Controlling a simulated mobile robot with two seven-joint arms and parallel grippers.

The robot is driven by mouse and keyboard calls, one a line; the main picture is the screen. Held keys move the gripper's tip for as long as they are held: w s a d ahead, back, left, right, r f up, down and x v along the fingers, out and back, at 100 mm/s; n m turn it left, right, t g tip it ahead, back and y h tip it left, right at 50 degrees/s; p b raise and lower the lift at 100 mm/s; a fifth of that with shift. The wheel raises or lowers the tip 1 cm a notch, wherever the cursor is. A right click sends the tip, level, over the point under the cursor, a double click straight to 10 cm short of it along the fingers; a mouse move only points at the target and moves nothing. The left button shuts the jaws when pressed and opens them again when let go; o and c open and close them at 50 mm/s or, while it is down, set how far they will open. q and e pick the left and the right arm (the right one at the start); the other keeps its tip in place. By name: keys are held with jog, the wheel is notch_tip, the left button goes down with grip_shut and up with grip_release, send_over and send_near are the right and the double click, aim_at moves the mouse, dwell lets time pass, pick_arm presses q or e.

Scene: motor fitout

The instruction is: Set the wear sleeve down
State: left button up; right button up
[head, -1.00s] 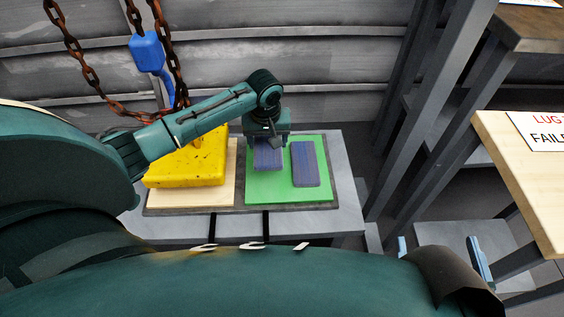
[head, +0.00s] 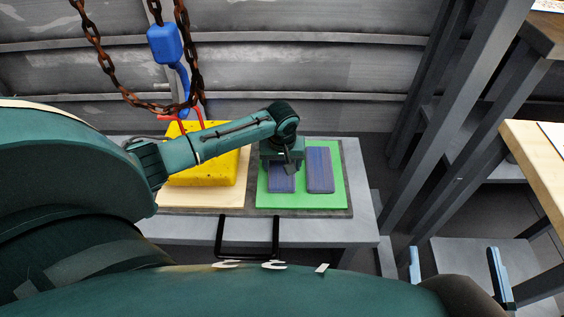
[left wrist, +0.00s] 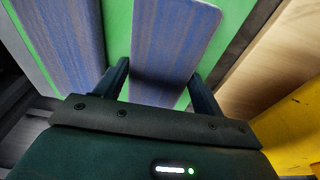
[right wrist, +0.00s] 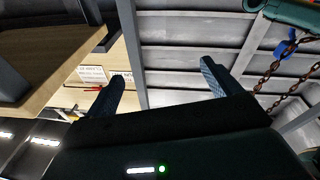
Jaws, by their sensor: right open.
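The wear sleeve, which I take to be the striped blue-purple slab in my left gripper, shows in the head view (head: 281,182) at the left of the green mat (head: 300,201). It also shows in the left wrist view (left wrist: 165,45). My left gripper (head: 281,162) is above it, with one finger along each side; the fingers (left wrist: 160,78) look closed on it. The slab lies low over or on the mat; its underside is hidden. A similar slab (head: 319,170) lies beside it on the right. My right gripper (right wrist: 163,80) is open and empty, away from the bench.
A yellow block (head: 212,170) stands on a pale board (head: 200,197) left of the mat. Rusty chains (head: 97,55) and a blue hoist part (head: 165,44) hang above. Grey posts (head: 450,120) and a wooden table (head: 540,165) are at the right.

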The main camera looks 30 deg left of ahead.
pick_arm(q)
jog(key=o, duration=0.4)
jog(key=shift+r, duration=0.1)
